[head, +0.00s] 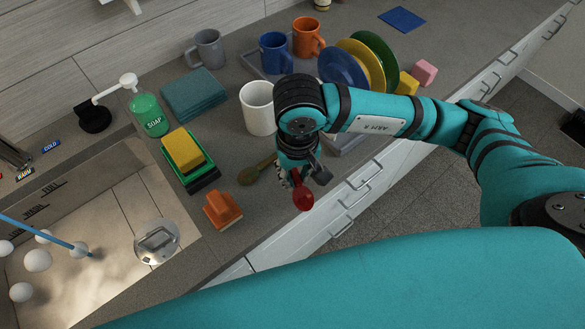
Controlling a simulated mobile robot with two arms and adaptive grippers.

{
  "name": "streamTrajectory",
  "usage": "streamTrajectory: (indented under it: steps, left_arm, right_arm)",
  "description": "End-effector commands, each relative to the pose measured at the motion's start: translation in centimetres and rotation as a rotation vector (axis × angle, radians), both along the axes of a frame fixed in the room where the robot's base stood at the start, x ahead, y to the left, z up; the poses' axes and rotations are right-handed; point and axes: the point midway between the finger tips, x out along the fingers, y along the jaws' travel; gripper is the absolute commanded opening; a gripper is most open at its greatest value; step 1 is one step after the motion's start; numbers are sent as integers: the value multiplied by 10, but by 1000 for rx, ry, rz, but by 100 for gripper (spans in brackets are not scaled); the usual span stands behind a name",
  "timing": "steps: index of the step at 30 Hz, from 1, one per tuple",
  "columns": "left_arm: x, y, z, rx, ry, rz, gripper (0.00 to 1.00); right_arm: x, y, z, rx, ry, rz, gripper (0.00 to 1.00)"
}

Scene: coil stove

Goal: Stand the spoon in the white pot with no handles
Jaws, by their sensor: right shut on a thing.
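The white pot with no handles (257,108) stands upright on the grey counter, left of my right arm. My right gripper (300,177) points down in front of it, near the counter's front edge. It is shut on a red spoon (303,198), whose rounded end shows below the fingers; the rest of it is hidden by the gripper. A brown wooden spoon (249,176) lies on the counter just left of the gripper, apart from it. My left gripper is not in view.
A green tray with a yellow sponge (184,150), an orange brush (222,210), and a soap bottle (148,112) are left of the pot. Behind are mugs (276,53) and a rack of plates (375,58). The sink (120,210) is at left.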

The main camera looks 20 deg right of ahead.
Motion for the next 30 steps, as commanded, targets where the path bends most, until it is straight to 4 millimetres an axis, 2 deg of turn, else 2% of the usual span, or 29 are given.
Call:
streamTrajectory:
  steps: [7,13,22,30]
  left_arm:
    - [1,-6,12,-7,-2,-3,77]
    - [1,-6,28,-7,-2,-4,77]
    - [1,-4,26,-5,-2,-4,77]
    - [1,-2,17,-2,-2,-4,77]
  right_arm:
    - [23,2,-1,0,2,-2,0]
    - [20,2,-31,0,4,-1,0]
    - [21,2,-38,1,-1,2,0]
    - [21,2,-44,1,-1,1,0]
